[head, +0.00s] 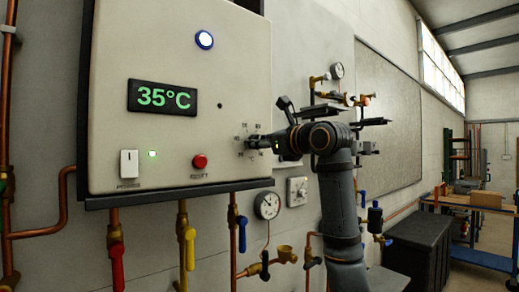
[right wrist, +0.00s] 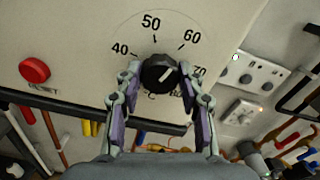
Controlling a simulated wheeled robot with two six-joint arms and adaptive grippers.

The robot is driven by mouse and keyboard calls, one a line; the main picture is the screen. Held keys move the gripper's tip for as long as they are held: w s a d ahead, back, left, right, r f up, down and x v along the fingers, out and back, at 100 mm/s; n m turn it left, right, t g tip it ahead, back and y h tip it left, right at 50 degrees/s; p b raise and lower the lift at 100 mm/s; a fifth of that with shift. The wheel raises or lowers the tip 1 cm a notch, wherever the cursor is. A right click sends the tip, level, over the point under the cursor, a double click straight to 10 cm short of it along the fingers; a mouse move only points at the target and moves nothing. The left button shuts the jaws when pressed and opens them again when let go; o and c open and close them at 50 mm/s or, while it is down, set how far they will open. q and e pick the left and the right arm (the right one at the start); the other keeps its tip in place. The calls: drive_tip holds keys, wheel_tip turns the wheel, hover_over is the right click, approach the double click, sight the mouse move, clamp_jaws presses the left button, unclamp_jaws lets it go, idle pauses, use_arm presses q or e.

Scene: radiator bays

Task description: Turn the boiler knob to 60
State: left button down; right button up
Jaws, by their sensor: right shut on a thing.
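The boiler (head: 110,60) is a cream box on the wall, and its display (head: 162,97) reads 35°C in green. The black boiler knob (right wrist: 158,72) sits below a printed dial with 40, 50, 60 and 70 visible in the right wrist view. A pale mark on the knob slants to the upper right; its exact reading is unclear. My right gripper (right wrist: 160,80) is shut on the knob, one finger on each side. My left gripper is not in view.
A red button (head: 199,161), a white power switch (head: 129,163) and a round lamp (head: 204,40) are on the boiler's front. Copper pipes with red, yellow and blue valve handles hang below. A pressure gauge (head: 267,204) and a wall box (head: 297,191) are near my right arm.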

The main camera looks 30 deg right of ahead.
sight(251, 108)
drive_tip(key=shift+f+m+b, duration=0.25)
drive_tip(key=shift+m+b, duration=0.05)
drive_tip(key=shift+m, duration=0.3)
drive_tip(key=shift+w, duration=0.1)
drive_tip(key=o, duration=1.2)
drive_tip(key=shift+r, duration=0.1)
wheel_tip(251, 108, up, 10)
drive_tip(key=shift+r, duration=0.1)
